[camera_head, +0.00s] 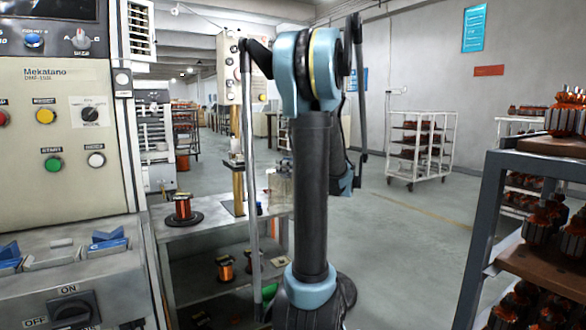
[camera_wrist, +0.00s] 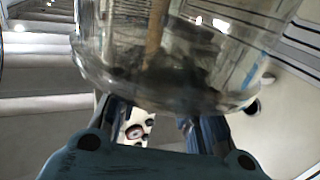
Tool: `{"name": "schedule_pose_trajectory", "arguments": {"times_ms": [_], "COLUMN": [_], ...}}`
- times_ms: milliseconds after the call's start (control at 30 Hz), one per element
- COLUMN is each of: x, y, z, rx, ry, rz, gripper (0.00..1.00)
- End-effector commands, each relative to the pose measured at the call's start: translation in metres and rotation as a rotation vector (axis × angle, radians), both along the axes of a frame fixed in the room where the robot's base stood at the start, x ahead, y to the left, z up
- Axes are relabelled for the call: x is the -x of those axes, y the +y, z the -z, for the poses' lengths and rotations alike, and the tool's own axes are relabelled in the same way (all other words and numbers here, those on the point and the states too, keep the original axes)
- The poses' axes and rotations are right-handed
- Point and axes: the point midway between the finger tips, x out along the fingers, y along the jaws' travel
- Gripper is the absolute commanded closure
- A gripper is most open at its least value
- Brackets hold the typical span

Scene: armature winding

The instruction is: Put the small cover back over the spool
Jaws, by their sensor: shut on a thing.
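A clear, see-through cover (camera_wrist: 185,70) fills the upper middle of the wrist view. My gripper (camera_wrist: 155,118) is shut on it, one finger on each side of its lower rim. A brown upright shape and dark blurs show through its wall; I cannot tell what they are. In the head view a faint clear shape, which looks like the cover (camera_head: 279,187), shows just left of my arm. My gripper is not clearly visible there. A copper-wound spool (camera_head: 182,208) stands upright on a black round base on the bench top, left of my arm, uncovered.
The grey bench (camera_head: 215,232) has several copper spools on its lower shelf (camera_head: 215,285). A brass-coloured post (camera_head: 238,185) rises near the bench's right side. The winding machine (camera_head: 65,140) stands left; a rack (camera_head: 492,200) of armatures stands right. Open floor lies behind.

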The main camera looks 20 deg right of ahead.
Motion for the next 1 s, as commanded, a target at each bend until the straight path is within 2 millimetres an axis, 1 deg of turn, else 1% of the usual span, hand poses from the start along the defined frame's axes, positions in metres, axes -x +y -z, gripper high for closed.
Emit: {"name": "schedule_pose_trajectory", "arguments": {"times_ms": [100,1000], "x": [0.004,0.033], "y": [0.014,0.11], "z": [-0.002,-0.014], "rx": [0.0,0.0], "ry": [0.0,0.0], "rz": [-0.002,-0.003], "gripper": [1.0,1.0]}}
